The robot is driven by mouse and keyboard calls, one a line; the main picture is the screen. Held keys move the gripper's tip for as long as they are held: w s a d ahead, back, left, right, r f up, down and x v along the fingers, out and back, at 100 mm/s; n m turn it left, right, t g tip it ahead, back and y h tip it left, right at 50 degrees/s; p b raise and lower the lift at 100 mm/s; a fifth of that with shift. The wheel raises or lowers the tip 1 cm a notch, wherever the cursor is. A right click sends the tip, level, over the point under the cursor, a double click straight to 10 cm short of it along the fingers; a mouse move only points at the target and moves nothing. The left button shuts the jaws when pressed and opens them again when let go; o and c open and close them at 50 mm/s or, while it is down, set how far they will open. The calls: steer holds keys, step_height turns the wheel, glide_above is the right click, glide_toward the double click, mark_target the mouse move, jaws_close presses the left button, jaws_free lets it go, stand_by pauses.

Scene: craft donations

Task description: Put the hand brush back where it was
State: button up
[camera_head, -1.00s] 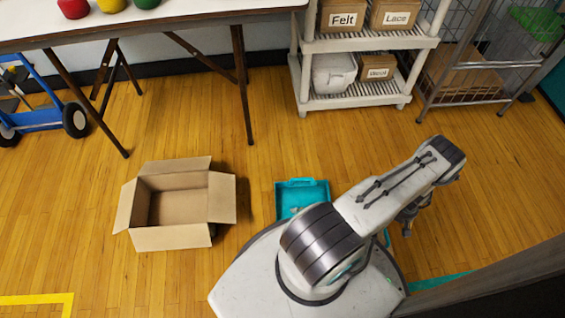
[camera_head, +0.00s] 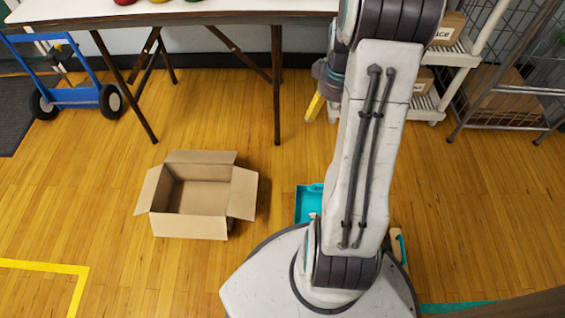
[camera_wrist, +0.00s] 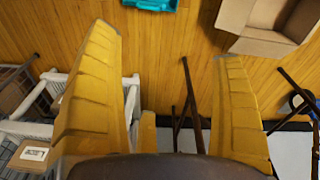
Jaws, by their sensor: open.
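My gripper (camera_wrist: 166,45) is open, its yellow fingers spread wide with nothing between them. In the head view one yellow finger (camera_head: 315,106) shows left of my raised arm, in front of the shelf. A teal tray-like thing, perhaps a dustpan (camera_head: 308,203), lies on the floor beside my base, partly hidden by my arm; its edge shows at the top of the wrist view (camera_wrist: 150,4). A tan and teal thing (camera_head: 398,244), possibly the hand brush, shows right of my arm, mostly hidden; I cannot tell for sure.
An open, empty cardboard box (camera_head: 199,197) stands on the floor at left. A folding table (camera_head: 220,17) is behind it, with a blue hand truck (camera_head: 75,90) at far left. A white shelf (camera_head: 455,62) and wire cart (camera_head: 510,90) stand at back right. The right floor is clear.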

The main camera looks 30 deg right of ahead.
steer(key=s+a+r+n, duration=0.1)
steer(key=s+a+r, duration=0.1)
steer(key=a+r, duration=0.35)
steer(key=s+a+r, duration=0.1)
steer(key=a+r, duration=0.1)
steer(key=a, duration=0.6)
steer(key=s+a+r+n+t, duration=0.1)
steer(key=s+a+r, duration=0.1)
steer(key=s+a, duration=0.7)
steer(key=shift+s+r+y, duration=0.15)
steer(key=shift+s+y, duration=0.25)
steer(key=shift+s, duration=0.15)
